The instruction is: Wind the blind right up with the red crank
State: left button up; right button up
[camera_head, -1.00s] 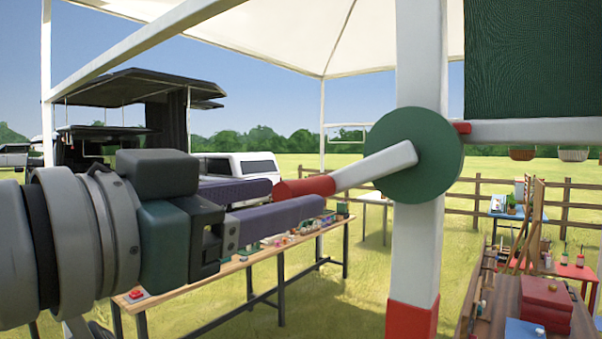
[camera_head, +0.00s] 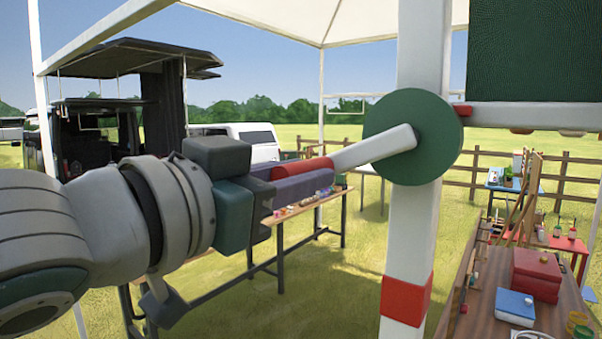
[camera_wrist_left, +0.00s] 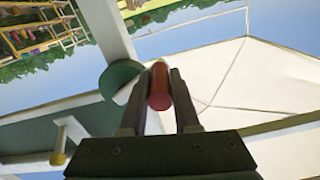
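The red crank handle (camera_head: 301,170) is at the end of a white crank arm (camera_head: 372,149). The arm runs left and slightly down from a green round hub (camera_head: 413,138) on a white post. My left gripper (camera_head: 296,176) has one finger on each side of the red handle, close against it, and looks shut on it. In the left wrist view the handle (camera_wrist_left: 160,86) sits between the fingertips. The dark green blind (camera_head: 535,50) hangs at the upper right, its lower edge near a white rail. My right gripper is not in view.
The white post (camera_head: 415,235) with a red band stands just right of the handle. A long table (camera_head: 260,232) stands behind my left arm. A wooden table (camera_head: 488,305) with red and blue boxes is at the lower right. Grass lies beyond.

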pick_arm(q)
grip_shut()
dwell(0.9)
